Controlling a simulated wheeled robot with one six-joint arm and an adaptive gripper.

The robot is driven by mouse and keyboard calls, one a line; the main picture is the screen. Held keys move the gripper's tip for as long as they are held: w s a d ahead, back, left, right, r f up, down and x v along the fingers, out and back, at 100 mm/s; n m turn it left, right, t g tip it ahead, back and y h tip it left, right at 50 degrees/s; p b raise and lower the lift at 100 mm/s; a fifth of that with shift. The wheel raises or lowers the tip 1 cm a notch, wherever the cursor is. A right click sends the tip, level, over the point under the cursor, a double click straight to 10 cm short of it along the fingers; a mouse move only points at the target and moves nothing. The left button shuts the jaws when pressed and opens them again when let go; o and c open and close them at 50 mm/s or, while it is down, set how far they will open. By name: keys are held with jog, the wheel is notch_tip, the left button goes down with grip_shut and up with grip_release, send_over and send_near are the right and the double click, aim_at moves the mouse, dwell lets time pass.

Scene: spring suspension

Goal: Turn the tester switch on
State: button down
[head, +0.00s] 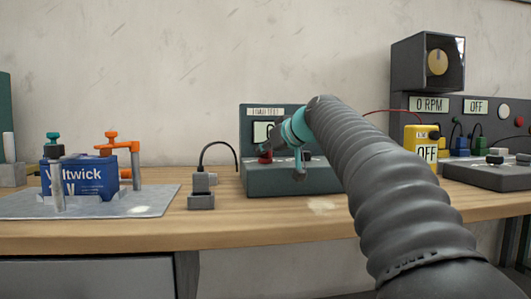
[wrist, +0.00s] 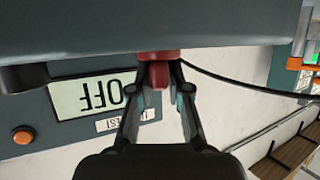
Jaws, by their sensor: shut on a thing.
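The tester (head: 290,178) is a dark teal-grey box with an upright back panel, on the wooden bench. Its display (wrist: 93,97) is upside down in the wrist view and reads OFF; in the head view my arm partly covers it. My gripper (wrist: 158,80) is shut on a small red part (wrist: 159,72) at the tester's edge, with a finger on each side. The red part also shows in the head view (head: 265,156). An orange round button (wrist: 22,135) is beside the display. I cannot tell which part is the switch.
A blue Voltwick battery (head: 78,176) stands on a metal plate with clamps at left. A grey plug block (head: 201,200) with a black cable is beside the tester. At right are a yellow meter (head: 420,142) reading OFF and a panel (head: 465,112) showing 0 RPM and OFF.

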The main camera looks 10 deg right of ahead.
jog(key=m+h+p, duration=0.1)
jog(key=m+h, duration=0.1)
jog(key=h, duration=0.1)
jog(key=shift+r+m+t, duration=0.1)
jog(key=shift+m+t, duration=0.2)
jog(key=shift+t, duration=0.1)
jog(key=shift+a+m+h+p, duration=0.1)
jog(key=shift+m+h+p, duration=0.7)
jog(key=shift+m+h, duration=0.7)
jog(key=m+h, duration=0.1)
jog(key=h, duration=0.1)
jog(key=m+g+h+b, duration=0.1)
jog(key=m+h, duration=0.2)
jog(key=shift+w+f+m+g+h, duration=0.1)
jog(key=shift+f+m+g+h, duration=0.2)
jog(key=shift+m+h, duration=0.1)
jog(key=m+g+h, duration=0.1)
jog(key=m+h, duration=0.1)
jog(key=shift+r+m+g+h, duration=0.15)
jog(key=shift+m+g+h, duration=0.15)
jog(key=shift+g, duration=0.1)
jog(key=shift+m+g+h+p, duration=0.35)
jog(key=shift+m+g+h, duration=0.05)
jog(key=shift+m, duration=0.1)
jog(key=c, duration=1.1)
grip_release()
